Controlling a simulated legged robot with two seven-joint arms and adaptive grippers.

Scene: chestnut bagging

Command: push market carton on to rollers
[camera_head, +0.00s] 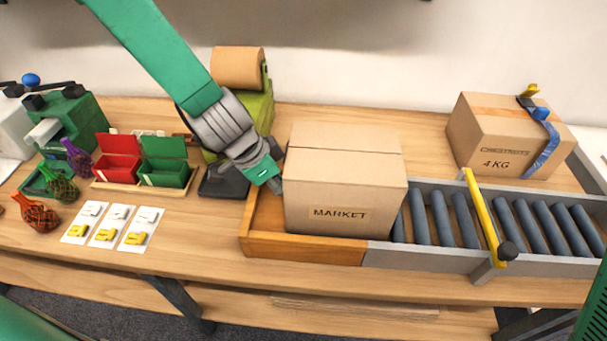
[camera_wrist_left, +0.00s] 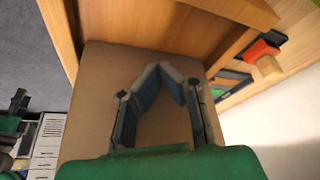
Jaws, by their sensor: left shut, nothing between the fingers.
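The market carton (camera_head: 340,185) is a closed brown box labelled MARKET. It stands upright in the wooden tray (camera_head: 300,248) at the left end of the grey roller track (camera_head: 430,218). Its right side is close to the first visible rollers; its underside is hidden. My left gripper (camera_head: 276,186) is shut and empty at the carton's left side, pointing down. I cannot tell whether it touches. In the left wrist view its fingertips (camera_wrist_left: 172,70) meet in front of a brown carton face (camera_wrist_left: 98,75). My right gripper is not in view.
A yellow bar (camera_head: 480,215) with a black knob crosses the rollers. A CHESTNUTS 4 KG carton (camera_head: 505,140) with a blue tape tool stands behind them. A green machine with a brown roll (camera_head: 238,68) is behind the left gripper. Red and green bins (camera_head: 163,172) and net bags lie left.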

